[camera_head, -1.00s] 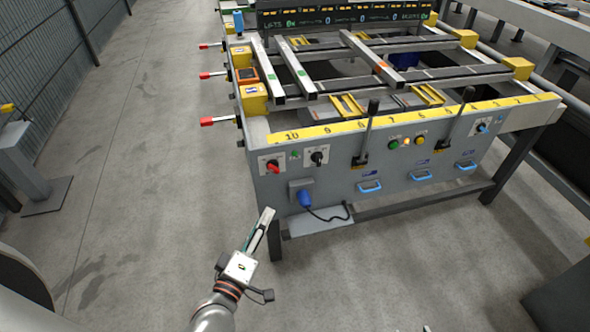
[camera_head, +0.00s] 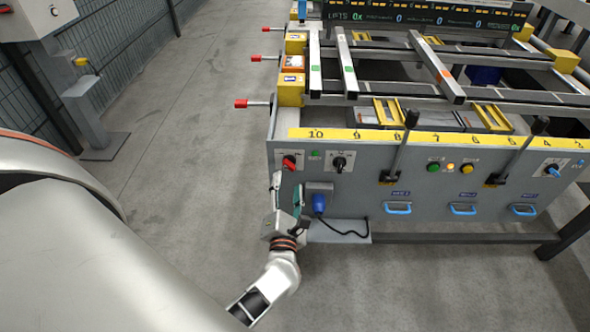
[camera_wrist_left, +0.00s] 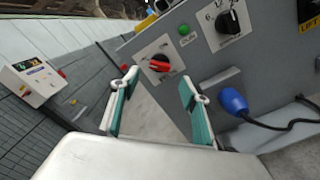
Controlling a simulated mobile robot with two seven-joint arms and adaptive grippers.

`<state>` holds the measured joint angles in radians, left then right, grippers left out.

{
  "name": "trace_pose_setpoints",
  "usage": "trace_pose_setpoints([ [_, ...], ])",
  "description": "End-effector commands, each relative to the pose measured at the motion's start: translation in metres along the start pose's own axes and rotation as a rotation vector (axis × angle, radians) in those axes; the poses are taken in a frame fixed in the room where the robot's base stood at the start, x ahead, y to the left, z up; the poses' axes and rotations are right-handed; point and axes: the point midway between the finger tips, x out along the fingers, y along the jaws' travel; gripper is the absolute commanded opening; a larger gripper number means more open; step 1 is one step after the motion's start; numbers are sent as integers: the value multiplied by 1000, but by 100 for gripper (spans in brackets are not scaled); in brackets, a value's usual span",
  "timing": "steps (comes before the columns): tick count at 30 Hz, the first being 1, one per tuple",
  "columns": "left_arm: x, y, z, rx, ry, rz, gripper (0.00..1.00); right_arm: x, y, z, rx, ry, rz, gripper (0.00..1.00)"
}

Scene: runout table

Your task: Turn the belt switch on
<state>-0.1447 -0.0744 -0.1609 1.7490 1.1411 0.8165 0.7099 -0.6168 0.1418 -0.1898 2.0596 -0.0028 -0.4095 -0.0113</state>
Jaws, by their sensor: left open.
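A red rotary switch (camera_head: 289,162) sits on a white plate at the left end of the grey front panel; its lettering is too small to read. In the left wrist view the red switch (camera_wrist_left: 160,65) lies ahead, just beyond the fingertips, its handle nearly level. A black selector knob (camera_head: 340,161) is to its right, with a green button (camera_head: 315,154) between them. My left gripper (camera_head: 287,190) is open and empty, just below the red switch and apart from it. In the left wrist view its fingers (camera_wrist_left: 158,84) are spread wide. My right gripper is not in view.
A blue plug (camera_head: 319,204) with a black cable juts out just right of my left gripper. Black levers (camera_head: 400,148) and blue handles (camera_head: 397,208) line the panel further right. Red-tipped rods (camera_head: 240,104) stick out at the table's left.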

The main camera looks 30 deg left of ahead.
Motion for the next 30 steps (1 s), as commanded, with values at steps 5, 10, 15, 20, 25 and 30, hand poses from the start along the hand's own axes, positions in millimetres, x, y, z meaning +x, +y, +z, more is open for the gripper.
trace_pose_setpoints([
  [5,28,1,1,2,-3,2,46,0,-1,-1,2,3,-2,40],
  [10,52,0,1,3,-2,0,46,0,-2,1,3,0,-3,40],
  [15,65,0,0,4,-2,-1,46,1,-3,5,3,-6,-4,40],
  [20,68,0,1,4,-2,-1,46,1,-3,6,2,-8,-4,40],
  [25,67,0,1,4,-2,-1,41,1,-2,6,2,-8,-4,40],
  [30,67,0,1,5,-2,-1,7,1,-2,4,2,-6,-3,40],
])
